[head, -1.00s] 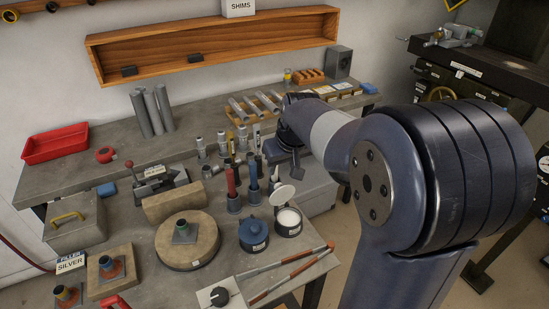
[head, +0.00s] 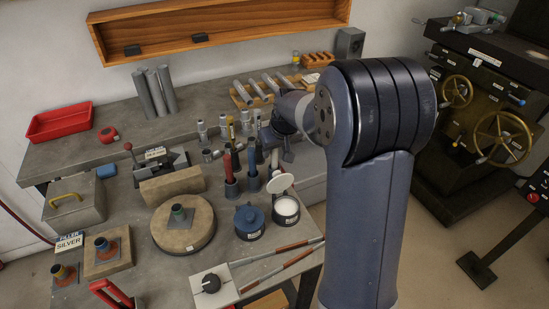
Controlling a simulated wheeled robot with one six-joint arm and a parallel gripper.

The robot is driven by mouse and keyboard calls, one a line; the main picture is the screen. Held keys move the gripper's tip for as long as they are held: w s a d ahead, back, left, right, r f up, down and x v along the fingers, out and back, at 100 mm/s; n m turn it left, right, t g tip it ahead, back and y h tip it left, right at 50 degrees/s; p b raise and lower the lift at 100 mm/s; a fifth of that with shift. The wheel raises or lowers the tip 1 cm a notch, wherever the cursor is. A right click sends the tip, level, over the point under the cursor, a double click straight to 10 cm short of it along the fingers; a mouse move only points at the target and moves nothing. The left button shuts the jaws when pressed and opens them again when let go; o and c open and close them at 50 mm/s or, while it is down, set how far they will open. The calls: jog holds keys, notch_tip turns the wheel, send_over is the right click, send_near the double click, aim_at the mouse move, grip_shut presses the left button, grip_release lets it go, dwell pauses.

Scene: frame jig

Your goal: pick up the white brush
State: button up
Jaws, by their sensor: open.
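Several upright handles stand in small dark holders on the grey bench. A red one (head: 228,167) and a blue one (head: 252,162) are clear. A pale, slim upright shape (head: 274,159) just right of the blue one looks like the white brush. It is small and partly covered by my arm's end, so I cannot be sure. My gripper (head: 287,156) points down over the bench beside this pale shape, at the right end of the row. It is open. Its fingertips are small and dark, and I cannot tell whether they touch anything.
A blue lidded pot (head: 249,221) and an open pot with white contents (head: 286,209) stand in front. A round tan block (head: 183,224) is to the left. Metal cylinders (head: 202,132) and a wooden rack of tubes (head: 262,88) crowd the space behind.

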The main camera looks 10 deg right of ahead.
aim_at(274, 153)
jog(key=shift+x, duration=1.65)
jog(key=shift+c, duration=0.5)
grip_shut()
